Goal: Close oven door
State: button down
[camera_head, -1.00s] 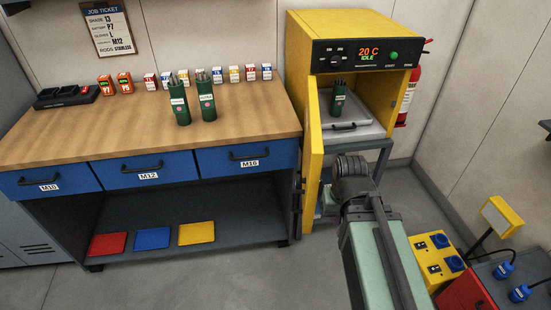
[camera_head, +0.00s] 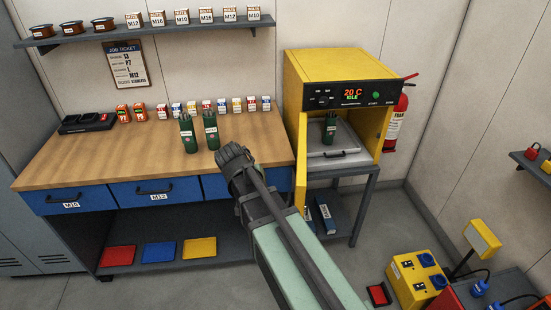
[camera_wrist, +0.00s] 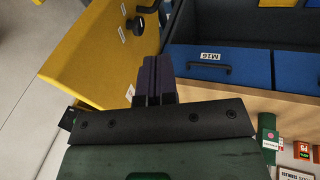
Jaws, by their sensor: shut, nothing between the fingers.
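The yellow oven (camera_head: 335,72) stands on a grey stand right of the workbench, its display reading 20 C IDLE. Its door (camera_head: 301,165) is open, hinged at the left and swung out toward me. A green rod canister (camera_head: 330,128) stands inside. The yellow door (camera_wrist: 95,50) also fills the left of the wrist view, with a dark round knob and handle at its edge. My gripper (camera_wrist: 153,78) is shut and empty, beside the door and in front of the blue drawers. In the head view my wrist hides the fingers. I cannot tell whether they touch the door.
The workbench (camera_head: 100,165) with blue drawers (camera_head: 155,190) is close at the left; two green canisters (camera_head: 198,132) stand on it. A fire extinguisher (camera_head: 395,120) hangs right of the oven. A yellow socket box (camera_head: 420,275) stands at the lower right.

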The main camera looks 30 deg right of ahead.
jog(key=w+d+r+m+h+p, duration=0.35)
jog(key=w+r, duration=0.25)
jog(key=r, duration=0.2)
jog(key=s+d+r+b+x, duration=0.1)
jog(key=s+b+x, duration=0.1)
jog(key=b+x, duration=0.6)
jog(key=shift+d+f+t+y, duration=0.3)
jog(key=shift+d+f+y, duration=0.05)
jog(key=shift+d+f, duration=1.5)
jog(key=shift+s, duration=0.2)
